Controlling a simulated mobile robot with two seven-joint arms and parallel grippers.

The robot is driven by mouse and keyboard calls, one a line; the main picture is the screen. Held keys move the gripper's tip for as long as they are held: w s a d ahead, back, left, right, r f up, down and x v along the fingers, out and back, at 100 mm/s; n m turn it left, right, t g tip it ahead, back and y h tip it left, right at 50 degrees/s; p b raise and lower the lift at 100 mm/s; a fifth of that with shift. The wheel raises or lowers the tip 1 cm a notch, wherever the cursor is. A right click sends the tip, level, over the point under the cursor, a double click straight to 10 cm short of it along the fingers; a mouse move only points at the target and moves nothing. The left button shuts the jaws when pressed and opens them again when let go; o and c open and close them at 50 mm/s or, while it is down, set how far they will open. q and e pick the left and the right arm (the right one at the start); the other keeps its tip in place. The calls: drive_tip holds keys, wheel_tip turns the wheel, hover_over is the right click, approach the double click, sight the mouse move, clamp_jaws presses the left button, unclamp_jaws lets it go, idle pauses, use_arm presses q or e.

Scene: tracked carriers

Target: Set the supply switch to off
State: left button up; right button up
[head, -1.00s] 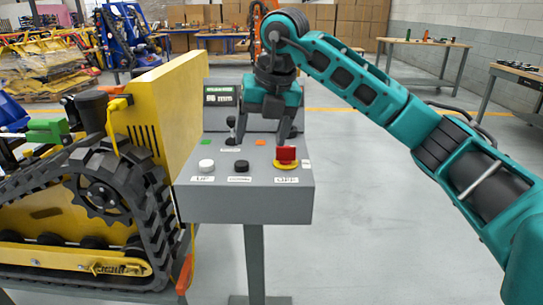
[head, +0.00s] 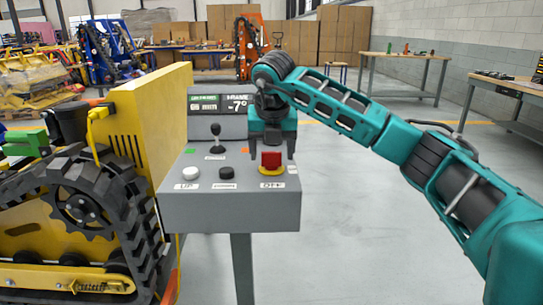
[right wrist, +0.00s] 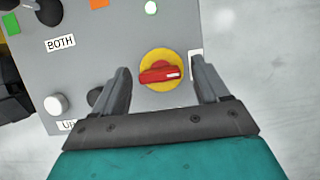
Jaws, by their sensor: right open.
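The supply switch (head: 271,161) is a red rotary handle on a yellow disc, at the right of the grey control box (head: 229,211), above a label that reads OFF. In the right wrist view the red handle (right wrist: 160,73) lies nearly level across the picture, with a white mark at its right end. My right gripper (head: 272,150) is over the switch, pointing down. In the right wrist view its two fingers (right wrist: 165,85) are apart, one to each side of the yellow disc, and appear not to touch the handle. My left gripper is not in view.
The box also has a white button (head: 191,174), a black button (head: 227,172), a lever (head: 216,140) and a display (head: 220,105). A yellow tracked carrier (head: 170,100) stands close at the left. The floor at the right is open.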

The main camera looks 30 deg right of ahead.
drive_tip(key=shift+w+d+f, duration=0.1)
drive_tip(key=shift+w+f, duration=0.1)
drive_tip(key=shift+f, duration=0.35)
drive_tip(key=c, duration=1.1)
